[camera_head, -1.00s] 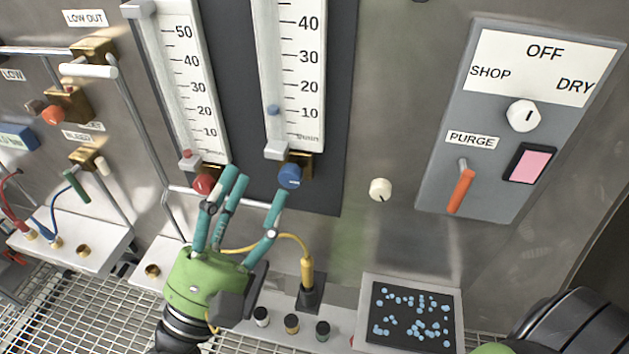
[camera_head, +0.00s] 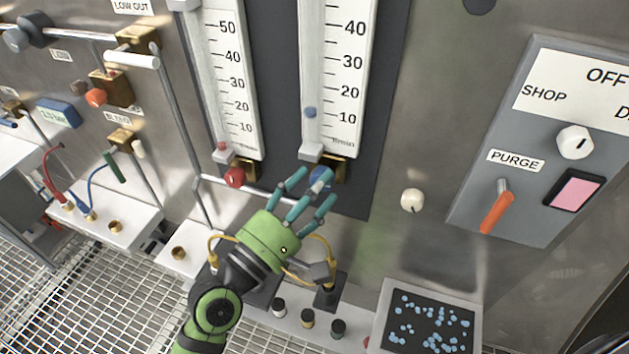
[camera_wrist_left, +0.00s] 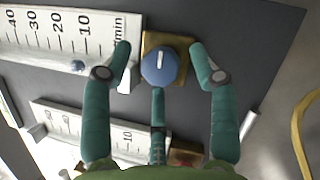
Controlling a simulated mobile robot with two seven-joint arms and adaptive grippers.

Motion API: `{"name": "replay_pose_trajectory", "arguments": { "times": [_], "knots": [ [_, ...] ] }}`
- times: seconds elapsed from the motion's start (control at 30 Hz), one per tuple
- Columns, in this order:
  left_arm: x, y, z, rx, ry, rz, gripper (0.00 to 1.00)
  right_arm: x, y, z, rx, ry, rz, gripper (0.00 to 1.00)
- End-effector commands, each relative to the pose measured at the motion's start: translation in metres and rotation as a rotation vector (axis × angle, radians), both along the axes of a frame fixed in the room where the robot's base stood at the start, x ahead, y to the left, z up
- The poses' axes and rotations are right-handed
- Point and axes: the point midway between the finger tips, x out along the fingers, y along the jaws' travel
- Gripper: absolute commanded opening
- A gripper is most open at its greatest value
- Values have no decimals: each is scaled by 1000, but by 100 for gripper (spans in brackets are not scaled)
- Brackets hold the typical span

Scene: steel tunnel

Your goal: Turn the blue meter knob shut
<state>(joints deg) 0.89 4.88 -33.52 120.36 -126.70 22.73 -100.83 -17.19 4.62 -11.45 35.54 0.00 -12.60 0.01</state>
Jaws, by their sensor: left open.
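The blue meter knob (camera_head: 321,180) sits on a brass block (camera_head: 336,168) at the foot of the right-hand flow meter (camera_head: 336,70). In the left wrist view the knob (camera_wrist_left: 159,66) faces the camera with a white pointer line on it. My left gripper (camera_head: 308,190) is open, its teal fingers spread around the knob in the head view. In the wrist view the fingertips (camera_wrist_left: 160,60) stand either side of the knob with gaps, and the third finger is just below it. Contact cannot be told. My right gripper is not in view.
A red knob (camera_head: 235,177) sits under the left-hand meter (camera_head: 230,80). A cream knob (camera_head: 412,200) is on the wall to the right, beside the purge panel (camera_head: 520,150). Small vials (camera_head: 308,318) and a tray of blue beads (camera_head: 432,318) stand below.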

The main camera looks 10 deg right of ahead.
Motion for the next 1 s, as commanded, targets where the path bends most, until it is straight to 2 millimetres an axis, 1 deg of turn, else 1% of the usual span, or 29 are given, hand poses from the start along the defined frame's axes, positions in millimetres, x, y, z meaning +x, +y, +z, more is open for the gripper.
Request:
{"name": "replay_pose_trajectory", "arguments": {
  "times": [0.23,0.27,0.3,0.37,0.4,0.77,1.0],
  "knots": [
    [1,-1,0,-1,1,0,60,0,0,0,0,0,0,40],
    [1,-1,0,-1,1,0,56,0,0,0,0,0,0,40],
    [1,-1,0,-1,1,0,40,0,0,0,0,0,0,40],
    [1,-1,0,-1,0,-1,16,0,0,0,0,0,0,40],
    [1,-1,0,-1,0,-1,7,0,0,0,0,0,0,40],
    [0,-2,-1,-26,20,-4,6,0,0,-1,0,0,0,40],
    [-1,-3,-3,-129,91,-4,6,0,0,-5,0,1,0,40]
  ]
}}
